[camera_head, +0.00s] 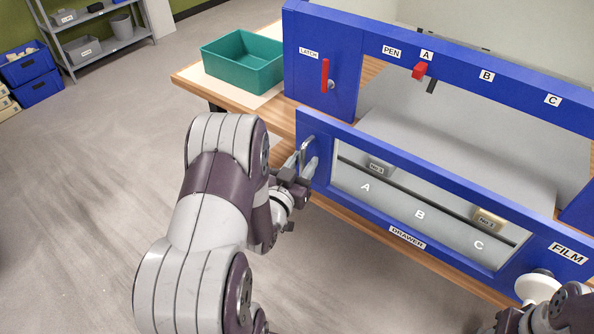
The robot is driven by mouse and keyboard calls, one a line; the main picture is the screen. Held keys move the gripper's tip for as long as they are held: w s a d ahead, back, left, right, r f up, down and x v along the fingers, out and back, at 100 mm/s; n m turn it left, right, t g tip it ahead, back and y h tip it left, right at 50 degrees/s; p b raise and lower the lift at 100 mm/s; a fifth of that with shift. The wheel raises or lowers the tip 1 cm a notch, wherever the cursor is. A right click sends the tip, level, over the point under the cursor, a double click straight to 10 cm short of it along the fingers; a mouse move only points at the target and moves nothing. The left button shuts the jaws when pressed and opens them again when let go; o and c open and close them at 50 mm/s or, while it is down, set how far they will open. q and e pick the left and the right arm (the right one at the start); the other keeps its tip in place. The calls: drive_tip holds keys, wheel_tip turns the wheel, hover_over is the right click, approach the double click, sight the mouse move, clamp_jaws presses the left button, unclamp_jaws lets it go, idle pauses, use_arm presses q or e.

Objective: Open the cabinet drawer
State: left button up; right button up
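The blue drawer front (365,221), labelled DRAWER, runs across the right half of the head view. Grey space shows between it and the cabinet's upper blue beam (460,68). Through its window I see strips lettered A, B and C and two small blocks, tagged NO.3 (379,167) and NO.1 (488,221). A metal handle (307,148) is at the drawer's left end. My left gripper (303,172) is at this handle; whether its fingers are closed around it is unclear. My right gripper (520,318) is partly cut off at the lower right, near a white round knob (537,286).
A red latch lever (325,76) stands upright on the latch panel. A red piece (419,71) sits under PEN mark A. A green open tray (244,62) is on the wooden table at upper left. Grey shelves (92,45) and blue bins (30,68) are far left. The floor between is clear.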

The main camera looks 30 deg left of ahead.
use_arm(q)
drive_tip(key=s+d+b, duration=0.1)
drive_tip(key=s, duration=1.1)
drive_tip(key=shift+s+d+b, duration=0.2)
drive_tip(key=shift+d+b, duration=0.05)
drive_tip(key=shift+b, duration=0.15)
drive_tip(key=s+a+f+n+g, duration=0.25)
drive_tip(key=s+f+g, duration=0.35)
drive_tip(key=f+g, duration=0.65)
drive_tip(key=w+d+r+m+g+h, duration=0.1)
drive_tip(key=d+r+m+g, duration=0.1)
drive_tip(key=d+r, duration=0.2)
drive_tip(key=w+d+r+m+g+h, duration=0.1)
drive_tip(key=d+r, duration=0.3)
drive_tip(key=d, duration=0.5)
drive_tip(key=shift+d+r+m+g, duration=0.2)
drive_tip(key=shift+d+m+g, duration=0.25)
drive_tip(key=shift+m, duration=0.1)
